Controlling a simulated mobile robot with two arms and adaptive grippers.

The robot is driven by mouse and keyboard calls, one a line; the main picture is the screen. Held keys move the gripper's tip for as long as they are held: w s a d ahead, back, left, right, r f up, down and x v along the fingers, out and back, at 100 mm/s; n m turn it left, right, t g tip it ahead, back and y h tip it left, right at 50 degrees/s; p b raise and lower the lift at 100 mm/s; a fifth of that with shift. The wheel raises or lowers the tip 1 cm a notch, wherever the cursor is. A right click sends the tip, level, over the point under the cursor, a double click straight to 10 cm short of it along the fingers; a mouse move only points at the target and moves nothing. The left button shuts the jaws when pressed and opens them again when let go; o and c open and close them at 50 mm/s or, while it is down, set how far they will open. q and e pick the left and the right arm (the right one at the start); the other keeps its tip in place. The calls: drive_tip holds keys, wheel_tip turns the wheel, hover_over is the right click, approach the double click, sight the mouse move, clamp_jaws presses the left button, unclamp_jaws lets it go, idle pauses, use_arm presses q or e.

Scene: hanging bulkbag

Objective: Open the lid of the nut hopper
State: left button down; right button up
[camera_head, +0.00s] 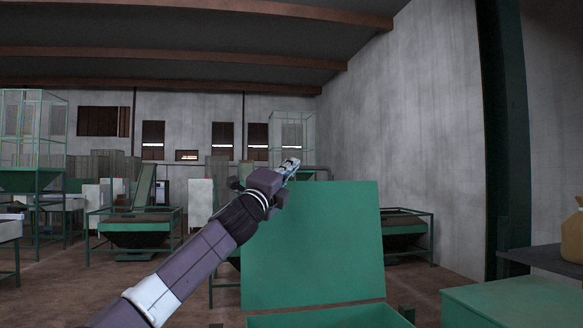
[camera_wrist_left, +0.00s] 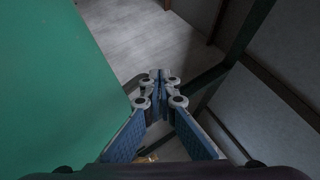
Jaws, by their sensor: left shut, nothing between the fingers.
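The hopper lid (camera_head: 325,240) is a flat green panel standing raised, nearly upright, above the green nut hopper (camera_head: 325,318) at the bottom of the head view. Only the hopper's upper edge shows; its inside is hidden. My left gripper (camera_head: 292,163) is at the top left of the lid, near its upper edge, with my arm crossing the lid's left side. In the left wrist view, a large green surface, which looks like the lid (camera_wrist_left: 50,90), fills the left side. There the gripper's fingertips (camera_wrist_left: 158,77) are together and empty, with no clear contact with it. My right gripper is not in view.
A green box (camera_head: 515,303) stands at the lower right, beside a dark shelf (camera_head: 545,260) with a tan sack (camera_head: 573,237). A dark green post (camera_head: 503,140) rises at the right. Green hoppers on frames (camera_head: 140,232) stand behind, with brown floor (camera_head: 120,285) open at left.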

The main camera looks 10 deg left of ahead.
use_arm(q)
drive_tip(key=v, duration=1.2)
idle(0.4)
